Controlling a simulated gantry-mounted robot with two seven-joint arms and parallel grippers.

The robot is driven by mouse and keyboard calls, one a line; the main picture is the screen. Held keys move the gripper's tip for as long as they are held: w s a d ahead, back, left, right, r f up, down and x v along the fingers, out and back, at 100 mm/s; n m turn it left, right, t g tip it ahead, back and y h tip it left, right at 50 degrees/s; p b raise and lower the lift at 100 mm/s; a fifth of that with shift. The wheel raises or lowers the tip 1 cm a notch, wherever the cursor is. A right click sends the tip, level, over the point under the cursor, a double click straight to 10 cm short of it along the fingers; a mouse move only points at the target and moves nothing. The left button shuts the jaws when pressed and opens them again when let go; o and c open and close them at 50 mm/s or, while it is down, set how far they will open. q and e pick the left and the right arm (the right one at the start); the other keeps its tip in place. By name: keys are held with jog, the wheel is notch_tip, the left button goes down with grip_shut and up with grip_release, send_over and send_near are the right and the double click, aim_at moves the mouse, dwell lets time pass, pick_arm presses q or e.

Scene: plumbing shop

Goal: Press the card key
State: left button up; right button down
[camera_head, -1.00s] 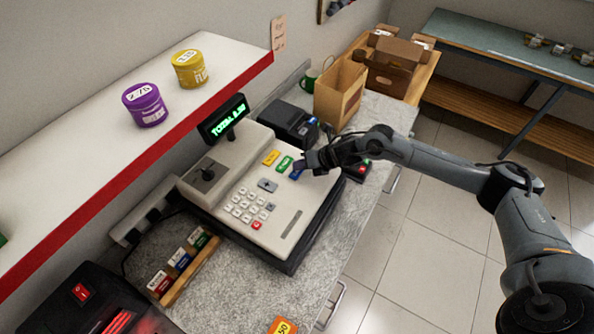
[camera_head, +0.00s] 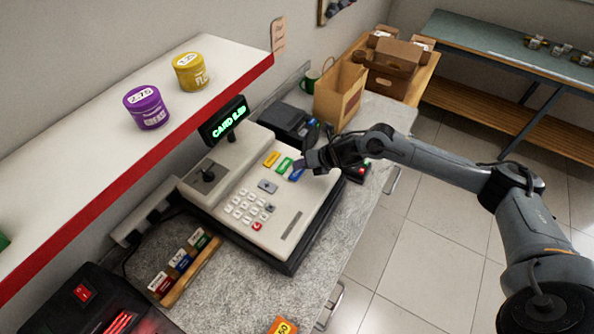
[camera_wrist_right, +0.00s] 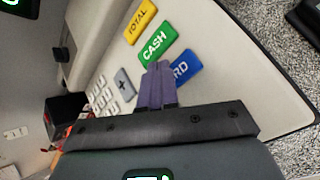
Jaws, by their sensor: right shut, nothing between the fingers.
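The blue card key (camera_head: 295,175) sits on the sloped top of the cream cash register (camera_head: 262,232), beside the green cash key (camera_head: 284,165) and the yellow total key (camera_head: 271,158). In the wrist view the card key (camera_wrist_right: 184,66) shows only its end letters, "RD". The closed purple fingers of my right gripper (camera_wrist_right: 157,80) cover the rest. In the head view my right gripper (camera_head: 299,166) is at the card key; I cannot tell whether it touches. The green display (camera_head: 228,122) reads "CARD" and an amount. My left gripper is out of view.
A shelf (camera_head: 95,150) with a purple and a yellow tub overhangs the left side. The grey counter (camera_head: 245,290) is partly clear in front.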

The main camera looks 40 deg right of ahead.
aim_at(301, 172)
jog(key=shift+r, duration=0.15)
notch_tip(301, 172, up, 6)
jog(key=p, duration=0.4)
dwell(0.3)
dwell(0.4)
